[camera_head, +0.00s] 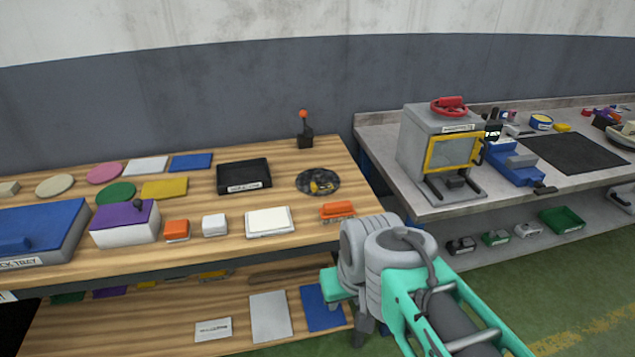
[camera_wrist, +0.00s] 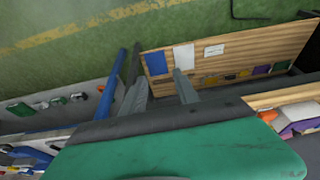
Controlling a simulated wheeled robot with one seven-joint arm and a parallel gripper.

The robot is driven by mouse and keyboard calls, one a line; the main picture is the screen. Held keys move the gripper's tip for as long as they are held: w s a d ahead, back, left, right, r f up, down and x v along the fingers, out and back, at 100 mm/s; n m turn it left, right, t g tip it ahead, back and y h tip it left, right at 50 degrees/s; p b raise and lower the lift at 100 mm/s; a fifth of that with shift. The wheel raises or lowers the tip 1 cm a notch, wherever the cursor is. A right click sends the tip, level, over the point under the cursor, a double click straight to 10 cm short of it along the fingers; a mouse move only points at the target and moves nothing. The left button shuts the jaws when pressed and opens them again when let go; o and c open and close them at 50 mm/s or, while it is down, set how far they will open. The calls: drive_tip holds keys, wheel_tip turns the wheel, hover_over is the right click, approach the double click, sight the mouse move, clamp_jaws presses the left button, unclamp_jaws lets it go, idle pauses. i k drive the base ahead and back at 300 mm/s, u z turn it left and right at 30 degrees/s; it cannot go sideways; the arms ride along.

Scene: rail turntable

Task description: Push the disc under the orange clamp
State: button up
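A dark round disc (camera_head: 318,181) with yellow and grey marks lies flat on the wooden bench, right of centre in the head view. An orange block-like piece (camera_head: 337,210), seemingly the orange clamp, sits in front of it near the bench's front right edge. The disc and this piece look apart. My gripper (camera_wrist: 160,85) shows two grey fingers with a gap between them in the wrist view, open and empty. It hangs low in front of the bench, pointing toward the floor and lower shelf. In the head view my arm mostly hides it.
The wooden bench (camera_head: 232,243) also holds a black tray (camera_head: 244,175), a lever with an orange knob (camera_head: 304,128), a white plate (camera_head: 270,222) and several coloured blocks. A grey bench (camera_head: 460,205) with a yellow-framed box stands to the right. Green floor (camera_head: 545,305) is open in front.

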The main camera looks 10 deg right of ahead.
sight(319, 176)
drive_tip(key=u, duration=0.2)
drive_tip(key=k, duration=0.45)
drive_tip(key=u, duration=0.7)
drive_tip(key=i, duration=1)
drive_tip(key=z, duration=0.85)
drive_tip(key=i, duration=0.65)
drive_tip(key=z, duration=0.4)
